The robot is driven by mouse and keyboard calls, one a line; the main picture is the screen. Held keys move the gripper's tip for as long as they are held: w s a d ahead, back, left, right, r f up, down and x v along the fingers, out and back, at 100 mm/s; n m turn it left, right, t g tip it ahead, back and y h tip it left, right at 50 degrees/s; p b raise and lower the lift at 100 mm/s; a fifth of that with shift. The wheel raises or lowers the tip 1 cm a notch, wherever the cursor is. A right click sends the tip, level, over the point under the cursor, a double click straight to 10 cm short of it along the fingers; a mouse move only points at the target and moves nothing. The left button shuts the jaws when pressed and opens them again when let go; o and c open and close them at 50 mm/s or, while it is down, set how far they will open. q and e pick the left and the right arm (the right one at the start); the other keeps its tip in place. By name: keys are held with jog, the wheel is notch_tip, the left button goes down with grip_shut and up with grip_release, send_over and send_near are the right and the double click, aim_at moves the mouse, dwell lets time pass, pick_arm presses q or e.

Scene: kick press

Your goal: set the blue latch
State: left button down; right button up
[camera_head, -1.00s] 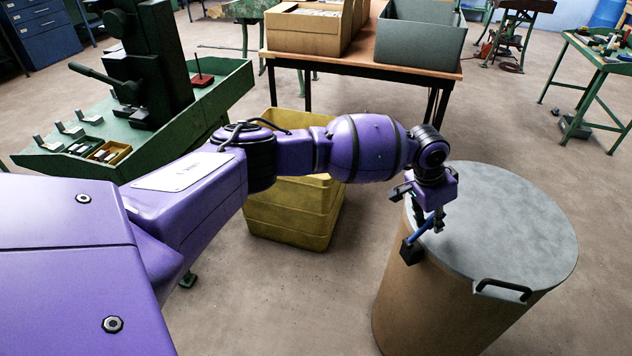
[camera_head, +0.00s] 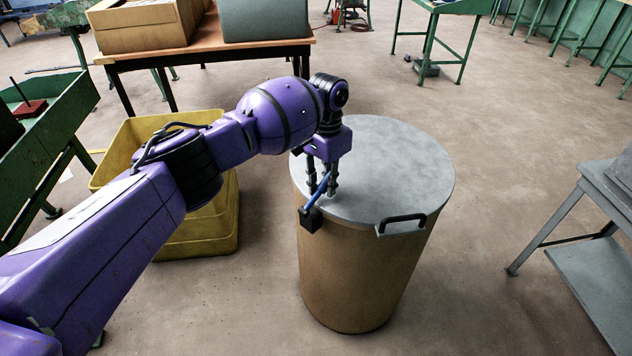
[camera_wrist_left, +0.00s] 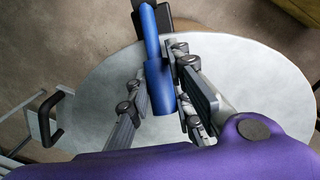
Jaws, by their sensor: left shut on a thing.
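The blue latch (camera_head: 318,191) is a blue lever on a dark block (camera_head: 311,220) at the near left rim of a brown drum (camera_head: 356,270) with a grey lid (camera_head: 400,165). My left gripper (camera_head: 322,192) points down over that rim and is shut on the latch. In the left wrist view the latch (camera_wrist_left: 158,75) lies between the two fingers (camera_wrist_left: 165,105), its thick end nearest the palm. The latch stands tilted up from the block. My right gripper is not in view.
A yellow crate (camera_head: 215,235) is left of the drum. A grey metal table (camera_head: 600,200) is at the right edge. A table with boxes (camera_head: 210,50) stands behind. Floor right of the drum is clear.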

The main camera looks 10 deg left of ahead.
aim_at(326, 176)
pick_arm(q)
jog(key=shift+s+f, duration=0.1)
jog(key=shift+f, duration=0.05)
jog(key=c, duration=1.6)
grip_release()
jog(key=shift+o, duration=0.2)
notch_tip(326, 176, up, 12)
jog(key=w, duration=0.1)
jog(key=shift+a, duration=0.1)
